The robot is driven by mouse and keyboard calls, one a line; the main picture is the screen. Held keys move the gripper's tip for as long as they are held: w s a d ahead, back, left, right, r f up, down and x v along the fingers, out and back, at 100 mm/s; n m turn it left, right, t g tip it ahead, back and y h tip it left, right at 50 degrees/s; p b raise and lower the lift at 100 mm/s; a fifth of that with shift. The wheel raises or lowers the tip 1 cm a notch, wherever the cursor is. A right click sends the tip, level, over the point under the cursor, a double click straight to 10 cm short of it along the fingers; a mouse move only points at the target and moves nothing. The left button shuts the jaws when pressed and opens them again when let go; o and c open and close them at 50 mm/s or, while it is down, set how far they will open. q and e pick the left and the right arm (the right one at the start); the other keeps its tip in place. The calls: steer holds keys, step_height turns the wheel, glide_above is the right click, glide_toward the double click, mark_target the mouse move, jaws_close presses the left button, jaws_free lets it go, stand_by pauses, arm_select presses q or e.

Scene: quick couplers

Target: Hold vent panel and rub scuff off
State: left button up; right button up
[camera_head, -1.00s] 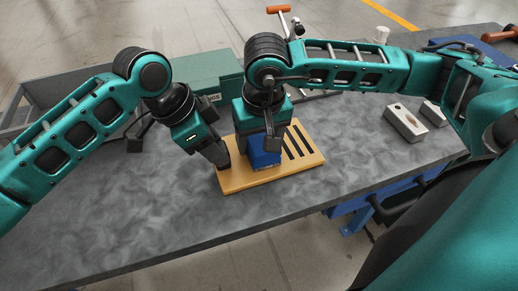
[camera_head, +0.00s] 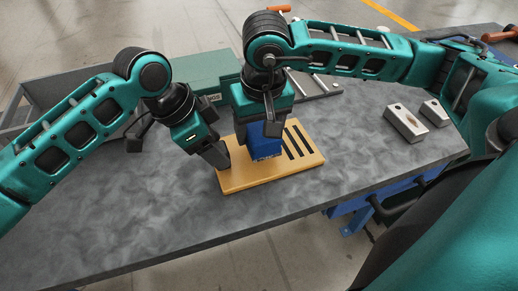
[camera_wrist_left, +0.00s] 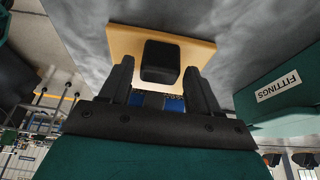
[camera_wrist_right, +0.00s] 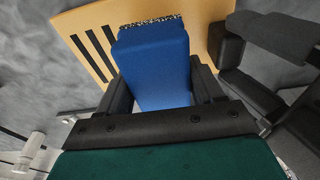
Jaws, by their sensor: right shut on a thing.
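The yellow vent panel (camera_head: 240,182) lies on the grey bench, with dark slots at its right; it also shows in the right wrist view (camera_wrist_right: 95,14). My right gripper (camera_head: 266,120) is shut on a blue block (camera_head: 265,143) with a speckled lower edge, over the panel's middle. The block fills the space between the fingers in the right wrist view (camera_wrist_right: 155,65). My left gripper (camera_head: 222,160) is at the panel's left part, its fingers apart. A black block (camera_wrist_left: 160,62) shows between and beyond them; whether they touch it is unclear. I see no scuff.
A green box labelled FITTINGS (camera_wrist_left: 282,100) stands behind the panel. Two pale metal blocks (camera_head: 405,123) (camera_head: 434,112) with holes lie at the bench's right. The bench front and left are clear. My two grippers are close together.

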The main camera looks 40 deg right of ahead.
arm_select(q)
steer(key=shift+o, duration=1.1)
steer(key=shift+r, duration=0.15)
steer(key=v, duration=1.1)
steer(key=shift+a+r, duration=0.2)
steer(key=shift+r, duration=0.2)
steer(key=shift+s, duration=0.1)
